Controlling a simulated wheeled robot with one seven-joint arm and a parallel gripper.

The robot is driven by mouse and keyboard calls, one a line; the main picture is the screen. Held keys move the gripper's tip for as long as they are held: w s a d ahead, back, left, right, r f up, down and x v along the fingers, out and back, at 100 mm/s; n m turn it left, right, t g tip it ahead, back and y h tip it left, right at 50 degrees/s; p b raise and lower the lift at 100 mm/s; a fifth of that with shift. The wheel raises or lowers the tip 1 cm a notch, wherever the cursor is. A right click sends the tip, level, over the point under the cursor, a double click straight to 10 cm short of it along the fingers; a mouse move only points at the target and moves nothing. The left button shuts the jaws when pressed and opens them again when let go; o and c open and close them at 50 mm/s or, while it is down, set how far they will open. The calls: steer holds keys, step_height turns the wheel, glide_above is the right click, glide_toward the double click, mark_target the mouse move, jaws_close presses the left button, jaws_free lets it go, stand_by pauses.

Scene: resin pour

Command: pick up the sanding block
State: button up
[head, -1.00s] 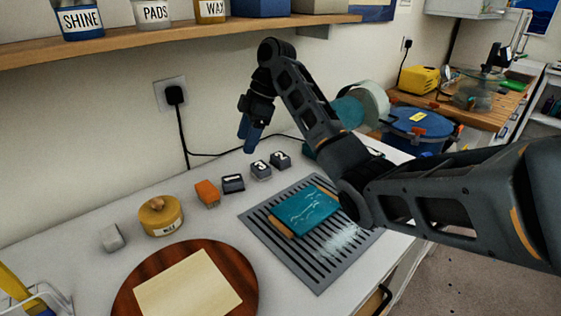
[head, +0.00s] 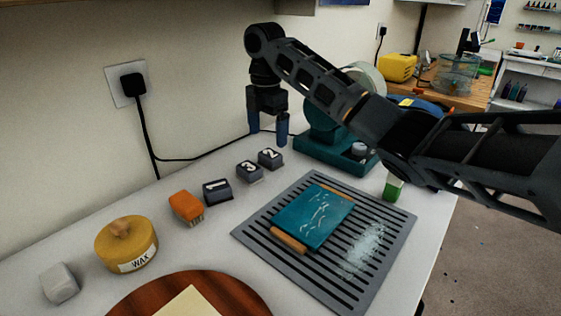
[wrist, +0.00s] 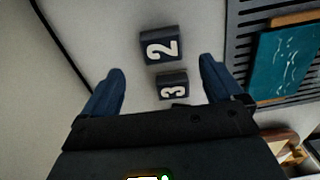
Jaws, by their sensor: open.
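Small dark grey blocks with white numbers stand in a row on the white bench: block 1 (head: 217,192), block 3 (head: 250,172) and block 2 (head: 270,158). They look like sanding blocks; which one is meant I cannot tell. My gripper (head: 268,130) is open and empty, pointing down above the bench near block 2. In the wrist view, block 2 (wrist: 160,46) and block 3 (wrist: 172,85) show in the space between my open blue fingers (wrist: 162,72), apart from them. Block 1 is mostly hidden in the wrist view.
A slotted grey mat (head: 395,230) holds a teal board (head: 315,215). An orange brush (head: 185,205), wax tin (head: 126,243), pale grey block (head: 60,283) and round wooden board (head: 240,293) stand left and front. A teal machine (head: 325,150) and green block (head: 393,188) are right.

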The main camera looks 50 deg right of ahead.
mark_target(270, 153)
step_height(270, 153, down, 3)
steer(key=shift+s+d+f+b, duration=0.1)
steer(key=shift+d+b, duration=0.05)
steer(key=shift+b, duration=0.15)
steer(key=shift+f, duration=2)
steer(key=shift+c, duration=0.4)
steer(key=c, duration=1)
step_height(270, 153, up, 10)
steer(key=shift+r+p, duration=0.1)
steer(key=shift+p, duration=0.8)
